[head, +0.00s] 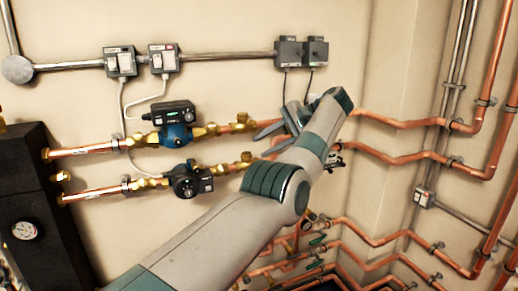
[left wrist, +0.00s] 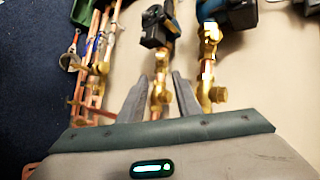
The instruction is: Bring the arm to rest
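My left arm crosses the head view from the bottom to the upper right. My left gripper (head: 267,139) is at its end, in front of the wall pipes, with its fingers pointing left. In the left wrist view its two grey fingers (left wrist: 160,100) stand apart, so it is open. A brass valve fitting (left wrist: 160,85) shows in the gap between them, and nothing is seen gripped. I cannot tell how far the fingers are from the pipes. The arm hides part of the pipework behind it. My right gripper is not in view.
A blue pump (head: 175,134) and a black pump (head: 188,181) sit on copper pipes left of the gripper. Switch boxes (head: 163,59) and grey boxes (head: 288,53) are above. A black manifold block (head: 35,200) stands at left. More copper pipes (head: 400,158) run at right.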

